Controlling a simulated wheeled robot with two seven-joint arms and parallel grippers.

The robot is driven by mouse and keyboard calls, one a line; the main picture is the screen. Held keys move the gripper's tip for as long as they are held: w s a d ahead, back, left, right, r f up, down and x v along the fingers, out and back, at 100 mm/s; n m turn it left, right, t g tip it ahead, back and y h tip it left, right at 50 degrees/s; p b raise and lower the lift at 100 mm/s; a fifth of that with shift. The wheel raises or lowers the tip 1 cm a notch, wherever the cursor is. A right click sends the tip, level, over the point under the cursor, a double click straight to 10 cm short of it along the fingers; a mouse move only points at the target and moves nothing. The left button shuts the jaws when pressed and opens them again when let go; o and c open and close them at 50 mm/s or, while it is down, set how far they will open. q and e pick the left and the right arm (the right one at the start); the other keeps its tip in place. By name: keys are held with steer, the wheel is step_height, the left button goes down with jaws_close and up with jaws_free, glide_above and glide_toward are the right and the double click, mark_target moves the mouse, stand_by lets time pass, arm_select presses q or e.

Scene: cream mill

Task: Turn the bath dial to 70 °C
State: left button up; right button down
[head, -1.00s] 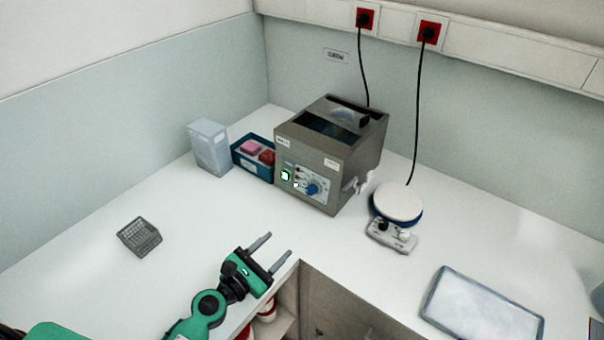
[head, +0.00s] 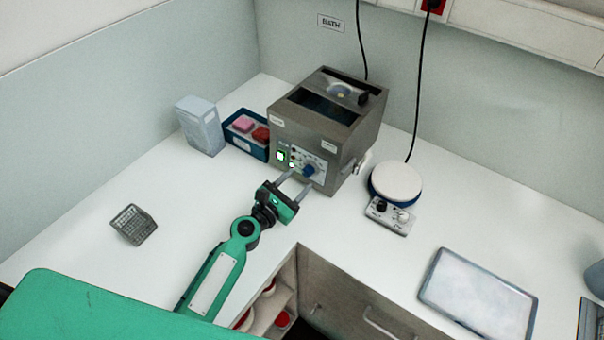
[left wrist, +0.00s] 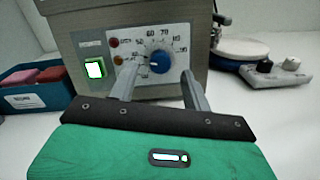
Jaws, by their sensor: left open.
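The bath (head: 325,130) is a grey metal box with an open dark top, standing at the back of the counter. Its blue dial (head: 309,170) sits on a white scale plate on the front panel. In the left wrist view the blue dial (left wrist: 160,62) shows with numbers around it; its exact setting is too small to read surely. My left gripper (head: 297,180) is open and empty, with its fingers pointing at the panel. In the left wrist view its fingertips (left wrist: 160,72) lie either side of the dial, apparently short of it. My right gripper is out of view.
A lit green switch (left wrist: 95,69) is left of the dial. A blue tray with pink and red blocks (head: 246,135) and a pale box (head: 199,125) stand left of the bath. A round-topped plate device (head: 396,182) stands right.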

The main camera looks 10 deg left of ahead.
mark_target(308, 171)
arm_select(q)
steer(key=shift+w+d, duration=0.3)
steer(key=shift+w, duration=0.3)
steer(key=shift+w+d, duration=0.15)
steer(key=shift+w, duration=0.2)
steer(key=shift+w+d, duration=0.1)
steer(key=shift+w, duration=0.25)
steer(key=shift+s, duration=0.1)
steer(key=c, duration=1)
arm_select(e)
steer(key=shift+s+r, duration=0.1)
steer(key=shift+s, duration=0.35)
